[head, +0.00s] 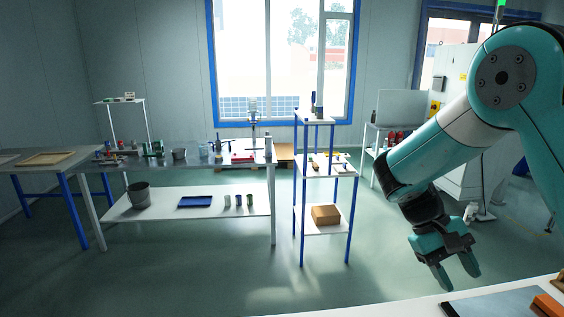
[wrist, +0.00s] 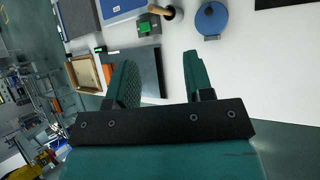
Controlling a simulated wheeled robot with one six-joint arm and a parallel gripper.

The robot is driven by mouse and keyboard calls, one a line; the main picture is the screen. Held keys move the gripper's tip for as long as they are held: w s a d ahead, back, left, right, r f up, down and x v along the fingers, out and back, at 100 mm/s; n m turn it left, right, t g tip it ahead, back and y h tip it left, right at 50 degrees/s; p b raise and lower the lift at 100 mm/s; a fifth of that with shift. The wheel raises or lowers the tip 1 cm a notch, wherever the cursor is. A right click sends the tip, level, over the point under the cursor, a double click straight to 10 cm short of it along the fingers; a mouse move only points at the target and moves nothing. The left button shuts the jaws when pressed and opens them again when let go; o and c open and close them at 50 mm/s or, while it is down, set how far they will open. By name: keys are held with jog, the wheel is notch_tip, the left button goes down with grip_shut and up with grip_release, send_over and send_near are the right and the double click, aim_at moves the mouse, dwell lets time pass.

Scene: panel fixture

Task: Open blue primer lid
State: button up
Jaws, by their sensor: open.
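A round blue lid (wrist: 211,17) with a small grey-blue tab at its lower edge lies on the white table at the top of the wrist view. It looks closed, and I cannot tell what is beneath it. It is not seen in the head view. My gripper (wrist: 157,72) is open and empty, its two teal fingers apart. The lid is beyond the fingertips, above and right of the right finger, and not touched. In the head view my gripper (head: 458,277) hangs pointing down near the edge of the white table (head: 400,308).
Near the lid are a green block (wrist: 149,25), a brown cylinder (wrist: 163,12) and a blue panel (wrist: 118,8). A dark plate (wrist: 150,72) and a wooden box (wrist: 86,73) lie left. White tabletop right of the fingers (wrist: 260,65) is clear. A shelf (head: 325,172) stands farther off.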

jog(key=s+a+r+n+t+y+b, duration=0.2)
jog(key=s+a+n+t+y+b, duration=0.1)
jog(key=a, duration=0.5)
jog(key=s+n+t, duration=0.1)
jog(key=s+t, duration=0.1)
jog(key=s, duration=0.1)
jog(key=shift+a+y, duration=0.15)
jog(key=shift+y, duration=0.25)
jog(key=s+a+n+y+b, duration=0.1)
jog(key=s+a, duration=0.2)
jog(key=s, duration=0.1)
jog(key=s+a+r+n+t+y, duration=0.1)
jog(key=s+a+y, duration=0.1)
jog(key=s+a, duration=0.1)
jog(key=s+a+r+n+y+b, duration=0.1)
jog(key=s+a+y, duration=0.1)
jog(key=s+a, duration=0.2)
jog(key=shift+s+t+b, duration=0.35)
jog(key=shift+s+t, duration=0.05)
jog(key=shift+w+d, duration=0.1)
